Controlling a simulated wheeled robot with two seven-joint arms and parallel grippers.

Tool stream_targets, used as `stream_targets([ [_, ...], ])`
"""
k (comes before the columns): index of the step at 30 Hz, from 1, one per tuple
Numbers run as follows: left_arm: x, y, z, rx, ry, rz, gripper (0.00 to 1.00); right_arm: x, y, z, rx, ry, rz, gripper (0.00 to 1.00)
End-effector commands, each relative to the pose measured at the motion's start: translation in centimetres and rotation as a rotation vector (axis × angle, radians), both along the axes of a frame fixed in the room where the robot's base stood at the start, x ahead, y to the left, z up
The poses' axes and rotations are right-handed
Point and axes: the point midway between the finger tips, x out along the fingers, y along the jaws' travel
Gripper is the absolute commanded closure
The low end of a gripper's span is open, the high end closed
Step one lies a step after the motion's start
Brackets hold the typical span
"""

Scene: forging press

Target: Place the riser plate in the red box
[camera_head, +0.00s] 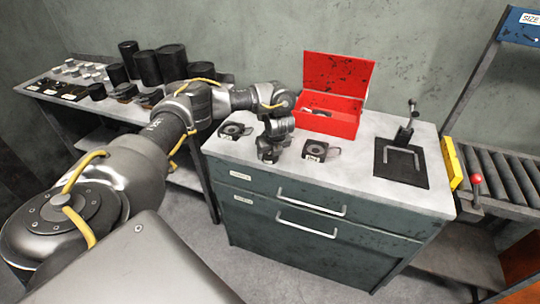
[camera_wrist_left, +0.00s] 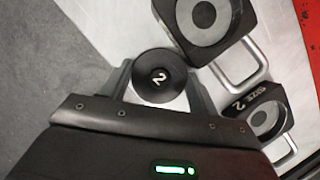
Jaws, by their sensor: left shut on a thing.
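My left gripper (camera_head: 269,153) is low over the cabinet top, pointing down. Two dark plates with metal handles lie either side of the gripper, one left (camera_head: 234,129) and one right (camera_head: 315,151). I cannot tell which piece is the riser plate.
A black mat with a U-shaped bar and upright lever (camera_head: 402,165) lies at the cabinet's right. A roller conveyor (camera_head: 500,172) stands beyond. Dark cylinders (camera_head: 146,67) and small parts fill a left table. The cabinet's front right top (camera_head: 350,185) is clear.

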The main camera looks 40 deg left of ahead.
Motion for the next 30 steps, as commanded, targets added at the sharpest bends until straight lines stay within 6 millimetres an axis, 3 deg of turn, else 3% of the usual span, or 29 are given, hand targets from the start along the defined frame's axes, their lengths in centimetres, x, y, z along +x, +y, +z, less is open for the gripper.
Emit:
stream_targets([
  [8, 0.1, 0.0, 1.3, 0.000, -0.002, -0.002, 0.85, 0.0, 0.0, 0.3, 0.000, 0.000, 0.000, 0.64],
  [13, 0.1, -0.2, 3.9, 0.001, -0.005, -0.004, 0.85, 0.0, 0.0, 1.1, 0.000, 0.000, 0.000, 0.64],
  [22, -1.3, -5.2, 10.2, 0.005, -0.006, -0.009, 0.85, 0.1, 0.0, 3.6, 0.000, -0.001, 0.000, 0.64],
  [30, -3.0, -10.8, 11.8, 0.002, -0.003, -0.006, 0.85, 0.0, 0.0, 2.8, 0.000, 0.000, 0.000, 0.64],
])
